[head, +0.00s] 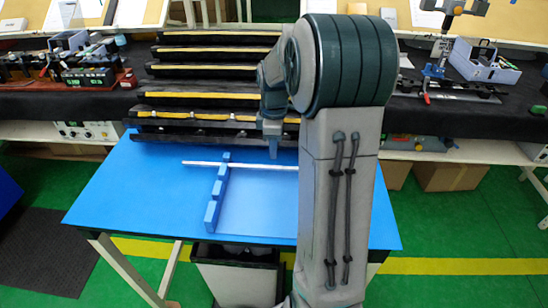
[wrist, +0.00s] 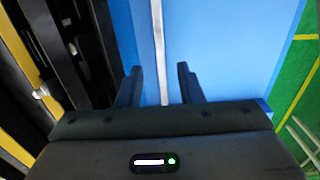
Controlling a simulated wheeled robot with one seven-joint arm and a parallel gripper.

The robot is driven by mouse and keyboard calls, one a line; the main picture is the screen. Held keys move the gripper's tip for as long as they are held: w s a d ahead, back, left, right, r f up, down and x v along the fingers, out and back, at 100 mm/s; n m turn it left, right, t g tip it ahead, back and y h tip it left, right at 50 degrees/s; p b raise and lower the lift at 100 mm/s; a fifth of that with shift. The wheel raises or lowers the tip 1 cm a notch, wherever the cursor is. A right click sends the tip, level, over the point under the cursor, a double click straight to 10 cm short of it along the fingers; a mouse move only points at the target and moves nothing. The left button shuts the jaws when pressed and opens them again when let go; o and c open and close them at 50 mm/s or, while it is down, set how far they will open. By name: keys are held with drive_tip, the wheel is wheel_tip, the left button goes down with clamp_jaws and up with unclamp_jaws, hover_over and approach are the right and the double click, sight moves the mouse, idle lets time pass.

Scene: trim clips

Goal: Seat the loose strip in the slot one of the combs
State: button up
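The loose strip (head: 258,167) is a thin silver bar lying left to right near the back of the blue table. Its left part crosses the far end of a blue comb (head: 213,200), which has several raised blocks. I cannot tell whether it sits in a slot there. The strip's right end goes out of sight behind my arm, and no second comb is visible. My gripper (head: 272,150) points down beside the strip's right part. In the wrist view my gripper (wrist: 160,67) is open, with the strip (wrist: 159,40) between its fingers and gaps on both sides.
The blue table (head: 130,205) is bare to the left and front of the comb. A black rack with yellow-edged shelves (head: 205,101) stands close behind the table. My arm covers the table's right part.

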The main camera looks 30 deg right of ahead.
wheel_tip(320, 180, up, 5)
drive_tip(key=s+a+r+m+t, duration=0.1)
drive_tip(key=s+a+r+m, duration=0.2)
drive_tip(key=s+a+m, duration=0.55)
drive_tip(key=s+a+f+m+t, duration=0.2)
drive_tip(key=s+a, duration=0.4)
drive_tip(key=s, duration=0.6)
drive_tip(key=shift+s+a+f+m, duration=0.15)
drive_tip(key=shift+m, duration=0.4)
